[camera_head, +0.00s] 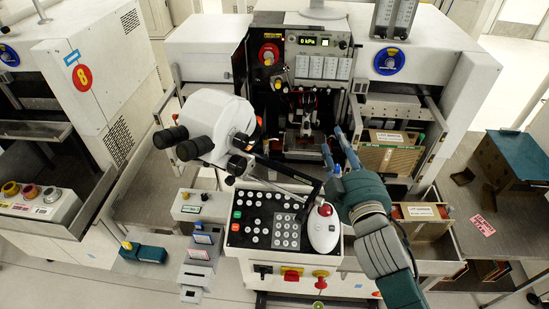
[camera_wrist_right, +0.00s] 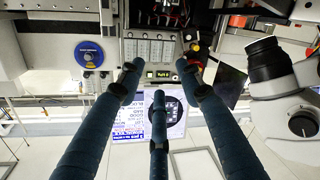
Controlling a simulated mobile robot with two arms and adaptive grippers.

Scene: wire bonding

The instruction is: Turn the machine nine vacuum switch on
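The machine in the middle (camera_head: 425,55) has a dark display (camera_head: 313,41) that appears to read 0 kPa, with a small knob (camera_head: 343,44) at its right. The display also shows lit in the right wrist view (camera_wrist_right: 160,74). I cannot tell for certain which control is the vacuum switch. My right gripper (camera_head: 333,141) is in front of the machine's opening, below the display and apart from it. In the right wrist view its three fingers (camera_wrist_right: 158,77) are spread and empty, framing the display panel. My left gripper is not in view.
A white microscope (camera_head: 217,118) stands left of the opening. A keypad panel (camera_head: 270,218) with a white mouse-like controller (camera_head: 323,230) lies below. A red round control (camera_head: 269,54) sits left of the display. Wooden cassettes (camera_head: 390,158) stand right of the gripper. Machine 8 (camera_head: 85,75) is at left.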

